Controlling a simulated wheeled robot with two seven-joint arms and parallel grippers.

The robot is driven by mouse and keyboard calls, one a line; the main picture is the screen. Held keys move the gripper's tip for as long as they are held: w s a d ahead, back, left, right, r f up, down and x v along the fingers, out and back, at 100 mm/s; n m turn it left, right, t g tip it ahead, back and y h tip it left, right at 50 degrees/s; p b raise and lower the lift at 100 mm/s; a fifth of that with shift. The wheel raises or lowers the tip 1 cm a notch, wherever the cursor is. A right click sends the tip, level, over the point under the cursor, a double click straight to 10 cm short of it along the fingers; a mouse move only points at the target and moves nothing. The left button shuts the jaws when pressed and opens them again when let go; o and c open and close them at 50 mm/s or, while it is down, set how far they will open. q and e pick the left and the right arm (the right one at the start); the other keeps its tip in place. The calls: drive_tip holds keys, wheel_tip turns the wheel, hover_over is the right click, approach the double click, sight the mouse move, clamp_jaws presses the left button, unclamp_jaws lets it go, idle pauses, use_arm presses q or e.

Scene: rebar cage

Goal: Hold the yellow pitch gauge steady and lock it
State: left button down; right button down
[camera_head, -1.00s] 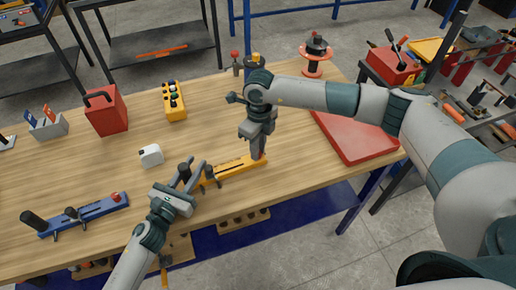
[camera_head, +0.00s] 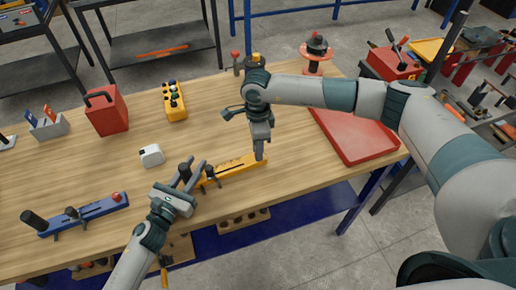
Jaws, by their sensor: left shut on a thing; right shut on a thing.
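The yellow pitch gauge (camera_head: 236,168) lies near the front edge of the wooden table. Black upright parts stand at its left end: a taller grip (camera_head: 184,170) and a shorter knob (camera_head: 210,171). My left gripper (camera_head: 194,168) reaches in from the front and is shut on the grip at that end; its fingers partly cover the contact. My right gripper (camera_head: 260,154) points down at the gauge's right end and is shut on its red knob, which the fingers hide.
A similar blue gauge (camera_head: 90,214) with a red knob lies at the left front. A white box (camera_head: 151,155), yellow button box (camera_head: 174,101) and red can (camera_head: 106,111) stand behind. A red tray (camera_head: 357,137) lies at right. Clear tabletop lies behind the yellow gauge.

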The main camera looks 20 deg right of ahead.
idle(0.3)
drive_tip(key=c, duration=1.6)
unclamp_jaws()
drive_tip(key=shift+r, duration=0.1)
drive_tip(key=r, duration=1.1)
drive_tip(key=shift+w+d+r, duration=0.1)
drive_tip(key=shift+w+r, duration=0.15)
drive_tip(key=shift+r, duration=0.15)
use_arm(q)
drive_tip(key=c, duration=1.4)
unclamp_jaws()
drive_tip(key=shift+o, duration=0.2)
drive_tip(key=shift+s+a, duration=0.1)
drive_tip(key=shift+s, duration=0.05)
